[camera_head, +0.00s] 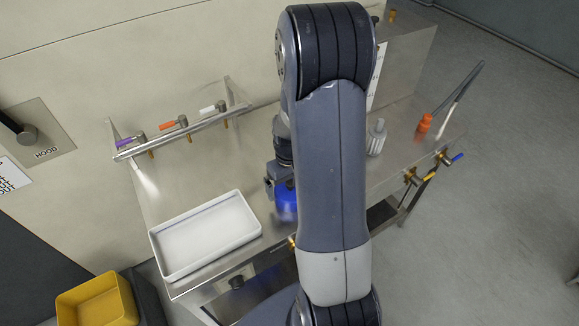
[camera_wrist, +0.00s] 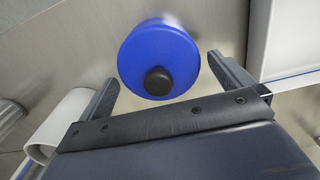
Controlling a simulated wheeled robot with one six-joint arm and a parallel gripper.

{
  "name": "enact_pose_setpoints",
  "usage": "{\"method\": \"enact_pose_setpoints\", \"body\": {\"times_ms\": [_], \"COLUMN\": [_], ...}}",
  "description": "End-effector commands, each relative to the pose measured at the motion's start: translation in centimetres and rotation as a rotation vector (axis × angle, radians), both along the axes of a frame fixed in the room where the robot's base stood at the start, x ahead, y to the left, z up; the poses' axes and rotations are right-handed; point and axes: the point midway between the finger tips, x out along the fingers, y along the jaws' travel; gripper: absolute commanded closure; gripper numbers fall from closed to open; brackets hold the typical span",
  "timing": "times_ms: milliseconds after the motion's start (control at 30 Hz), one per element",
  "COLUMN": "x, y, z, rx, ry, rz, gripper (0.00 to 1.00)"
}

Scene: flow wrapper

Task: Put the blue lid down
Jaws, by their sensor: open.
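The blue lid (camera_wrist: 158,50) is a round blue disc with a black knob (camera_wrist: 158,81). In the wrist view it lies between and slightly beyond the fingers of my gripper (camera_wrist: 168,78), with clear gaps to both fingers. My gripper is open. In the head view the blue lid (camera_head: 285,201) shows below my gripper (camera_head: 280,185), partly hidden by my arm. I cannot tell exactly what the lid rests on.
A white tray (camera_head: 153,246) stands on the steel bench left of the lid. A pipe with coloured valves (camera_head: 181,132) runs along the back wall. A grey bottle (camera_head: 377,137) and an orange item (camera_head: 425,123) stand to the right. A yellow bin (camera_head: 97,302) is at lower left.

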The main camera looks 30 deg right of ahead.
Motion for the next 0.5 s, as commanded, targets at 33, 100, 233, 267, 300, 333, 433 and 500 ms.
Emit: {"method": "enact_pose_setpoints", "body": {"times_ms": [33, 100, 233, 267, 300, 333, 433, 500], "x": [0.1, 0.1, 0.1, 0.1, 0.1, 0.1, 0.1, 0.1], "y": [0.0, 0.0, 0.0, 0.0, 0.0, 0.0, 0.0, 0.0], "z": [1.0, 2.4, 5.1, 5.7, 6.4, 6.9, 8.5, 9.3], "rx": [-0.002, -0.002, -0.003, -0.002, -0.002, -0.002, -0.002, -0.001], "ry": [-0.006, -0.007, -0.007, -0.007, -0.006, -0.005, -0.005, -0.004], "rz": [0.0, 0.0, 0.0, 0.0, 0.0, 0.0, 0.0, 0.0], "gripper": [0.0, 0.0, 0.0, 0.0, 0.0, 0.0, 0.0, 0.0]}}
